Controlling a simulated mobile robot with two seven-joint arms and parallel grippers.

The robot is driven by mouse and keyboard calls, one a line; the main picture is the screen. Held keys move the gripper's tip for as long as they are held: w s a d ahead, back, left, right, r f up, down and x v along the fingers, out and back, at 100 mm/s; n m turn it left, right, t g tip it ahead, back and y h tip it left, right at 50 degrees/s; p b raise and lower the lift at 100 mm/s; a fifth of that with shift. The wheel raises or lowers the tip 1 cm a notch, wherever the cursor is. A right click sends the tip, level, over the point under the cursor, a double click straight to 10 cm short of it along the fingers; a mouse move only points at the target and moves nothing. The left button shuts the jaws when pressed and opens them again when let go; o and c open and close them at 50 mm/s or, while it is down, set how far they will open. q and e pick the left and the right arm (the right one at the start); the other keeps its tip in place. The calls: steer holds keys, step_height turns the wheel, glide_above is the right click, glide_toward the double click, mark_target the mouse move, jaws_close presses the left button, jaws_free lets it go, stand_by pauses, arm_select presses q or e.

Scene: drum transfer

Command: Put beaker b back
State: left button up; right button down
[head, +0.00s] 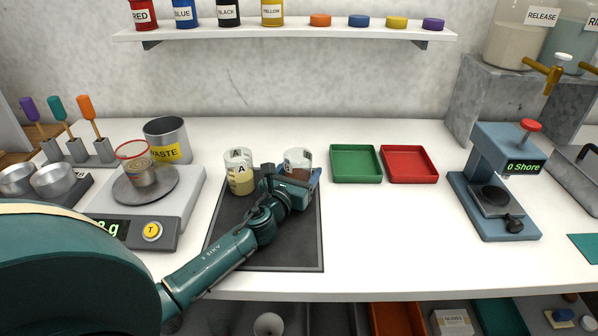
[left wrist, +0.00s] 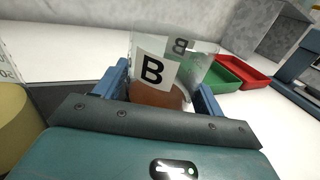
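Beaker b (head: 298,158) is a clear glass with a "B" label and brown-orange contents, upright near the back right of the dark mat. It fills the middle of the left wrist view (left wrist: 158,92). My left gripper (head: 299,177) reaches it from the front, with blue fingers on either side of the glass; they also show in the left wrist view (left wrist: 160,92). Whether both fingers press on the glass is not clear. The gripper hides the beaker's lower part and base. My right gripper is not in view.
Beaker A (head: 239,176), with pale yellow contents, stands close left on the mat (head: 285,255). A scale (head: 190,200) bearing a cup and a waste bin (head: 166,138) are farther left. Green (head: 356,178) and red (head: 409,178) trays lie right. The shelf (head: 290,34) is above.

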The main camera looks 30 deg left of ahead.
arm_select(q)
steer(key=shift+o, duration=1.1)
steer(key=shift+r, duration=0.2)
steer(key=shift+s+f, duration=0.15)
steer(key=shift+s, duration=0.2)
steer(key=s, duration=0.3)
steer(key=s+d, duration=0.1)
steer(key=s, duration=0.3)
steer(key=s+d, duration=0.1)
steer(key=s, duration=0.3)
steer(key=shift+s, duration=0.15)
